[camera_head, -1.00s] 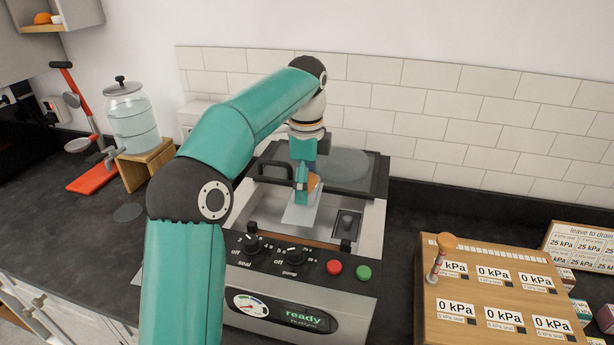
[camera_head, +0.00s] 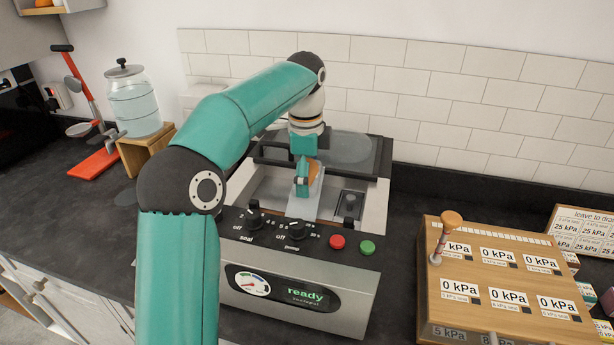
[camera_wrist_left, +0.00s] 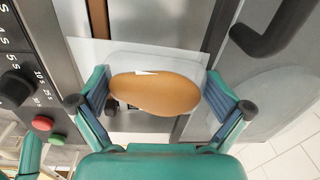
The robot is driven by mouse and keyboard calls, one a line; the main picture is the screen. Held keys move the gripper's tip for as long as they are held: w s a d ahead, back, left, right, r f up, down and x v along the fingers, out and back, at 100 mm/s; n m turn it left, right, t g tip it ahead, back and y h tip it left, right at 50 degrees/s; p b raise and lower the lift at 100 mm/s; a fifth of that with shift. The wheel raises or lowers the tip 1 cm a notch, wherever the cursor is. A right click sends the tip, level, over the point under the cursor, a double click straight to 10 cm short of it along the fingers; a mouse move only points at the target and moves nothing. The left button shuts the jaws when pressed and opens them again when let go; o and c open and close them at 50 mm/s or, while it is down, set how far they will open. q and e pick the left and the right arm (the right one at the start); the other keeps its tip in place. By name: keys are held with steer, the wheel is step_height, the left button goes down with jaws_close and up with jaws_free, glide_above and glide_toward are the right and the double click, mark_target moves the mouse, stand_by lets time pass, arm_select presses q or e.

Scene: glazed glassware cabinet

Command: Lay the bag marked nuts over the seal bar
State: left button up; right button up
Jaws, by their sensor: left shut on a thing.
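My left gripper (camera_head: 303,184) is shut on a clear bag (camera_head: 302,207) with a smooth orange-brown lump inside. The bag also shows in the left wrist view (camera_wrist_left: 85,52), its lump (camera_wrist_left: 155,93) between the two fingers. No marking on the bag is readable. The sealer (camera_head: 300,285) stands with its lid (camera_head: 350,152) up. A narrow brown strip at the chamber front, apparently the seal bar (camera_wrist_left: 98,18), runs under the bag's flat end in the left wrist view. I cannot tell whether the bag touches it. My right gripper is not in view.
The sealer's front has knobs (camera_head: 253,219), a red button (camera_head: 337,242) and a green button (camera_head: 368,247). A wooden board with kPa labels (camera_head: 470,300) stands at the right. A glass dispenser (camera_head: 134,105) and a red tray (camera_head: 94,164) are at the left.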

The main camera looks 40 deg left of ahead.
arm_select(q)
steer(key=shift+s+d+f+g, duration=0.1)
steer(key=shift+s+f+g, duration=0.1)
steer(key=shift+f, duration=0.45)
steer(key=shift+s+d+f+g, duration=0.1)
steer(key=shift+f+g, duration=0.1)
steer(key=shift+f, duration=0.45)
steer(key=o, duration=1.3)
steer(key=r+p, duration=0.2)
steer(key=shift+w+a+r+p, duration=0.15)
steer(key=shift+w+p, duration=0.1)
steer(key=shift+p, duration=0.15)
steer(key=shift+w+a+r+p, duration=0.1)
steer(key=shift+w+r+p, duration=0.15)
steer(key=shift+r, duration=0.3)
steer(key=shift+w+a+r+p, duration=0.1)
steer(key=shift+r+p, duration=0.2)
steer(key=shift+r, duration=2.55)
